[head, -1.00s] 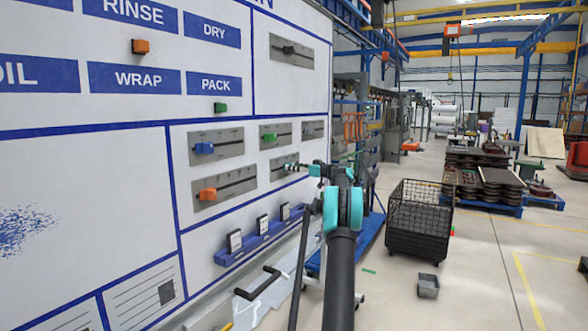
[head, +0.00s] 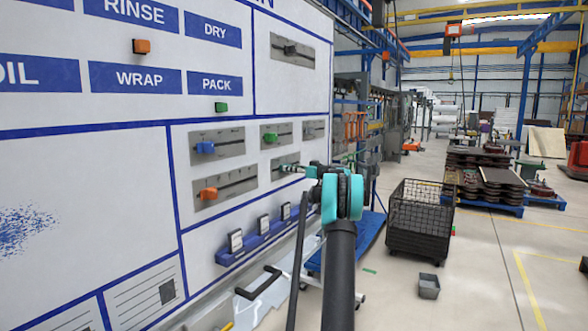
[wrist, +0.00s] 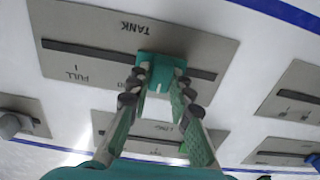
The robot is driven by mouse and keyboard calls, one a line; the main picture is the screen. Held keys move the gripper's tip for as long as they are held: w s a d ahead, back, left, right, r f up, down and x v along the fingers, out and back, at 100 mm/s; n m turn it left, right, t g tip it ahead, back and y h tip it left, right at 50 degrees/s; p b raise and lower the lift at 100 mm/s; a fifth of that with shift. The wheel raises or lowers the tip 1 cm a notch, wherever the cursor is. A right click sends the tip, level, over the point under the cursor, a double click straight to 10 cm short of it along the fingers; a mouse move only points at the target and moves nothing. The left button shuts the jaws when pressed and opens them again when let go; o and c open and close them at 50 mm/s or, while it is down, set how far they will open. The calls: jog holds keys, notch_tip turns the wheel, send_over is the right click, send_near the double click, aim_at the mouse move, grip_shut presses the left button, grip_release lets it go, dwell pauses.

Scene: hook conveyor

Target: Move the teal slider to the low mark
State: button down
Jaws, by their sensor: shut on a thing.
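The teal slider (wrist: 160,62) sits in the dark slot of a grey plate (wrist: 85,22) marked TANK, a little right of the slot's middle in the wrist view. The plate appears upside down there, with FULL and its tick left of the slider. The low mark is not legible; my fingers cover part of the lettering. My gripper (wrist: 160,82) is shut on the slider, one finger on each side. In the head view my gripper (head: 293,168) reaches the lower right plate on the board, and the slider is too small to make out clearly.
Other slider plates lie close by: one with an orange slider (head: 208,194), one with a blue slider (head: 205,148), one with a green slider (head: 270,138). A black wire cart (head: 420,220) stands on the floor to the right.

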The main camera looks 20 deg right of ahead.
jog(key=shift+s+a, duration=0.65)
jog(key=shift+a, duration=0.15)
jog(key=shift+s+a, duration=0.6)
jog(key=shift+a, duration=0.2)
jog(key=c, duration=1.4)
grip_release()
jog(key=shift+s+a, duration=0.1)
jog(key=shift+o, duration=0.2)
jog(key=shift+s+d, duration=0.25)
jog(key=shift+d, duration=0.1)
jog(key=v, duration=1.1)
jog(key=shift+s, duration=0.1)
